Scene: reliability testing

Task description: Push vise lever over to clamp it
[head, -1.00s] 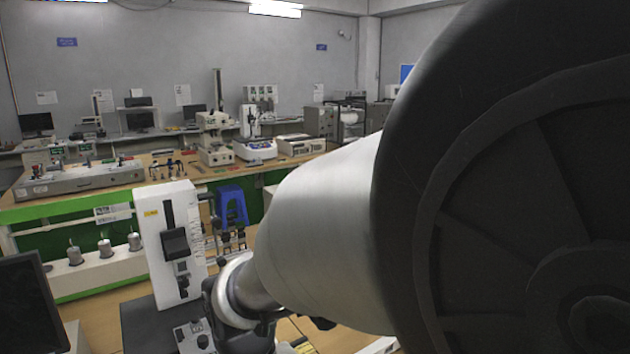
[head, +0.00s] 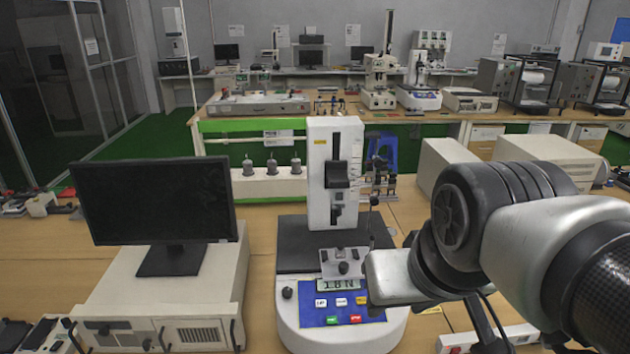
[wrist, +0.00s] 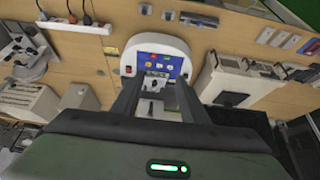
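The testing machine (head: 333,180) has a white upright column, a dark bed and a blue control panel (head: 338,306) reading "18N". A small grey vise (head: 343,263) with dark knobs sits low in front of the column. A thin dark rod with a knob (head: 375,202) stands to its right; I cannot tell whether it is the vise lever. My gripper (wrist: 157,90) is open in the wrist view, its two dark fingers apart, with the vise (wrist: 154,84) seen between them. I cannot tell any contact. In the head view my arm's end is right of the vise, fingers not distinct.
A monitor (head: 155,205) on a white case stands left of the machine. White boxes (head: 545,155) stand behind my arm at right. A power strip (head: 487,338) lies at the front right. Bare wooden table (head: 262,225) shows between monitor and machine.

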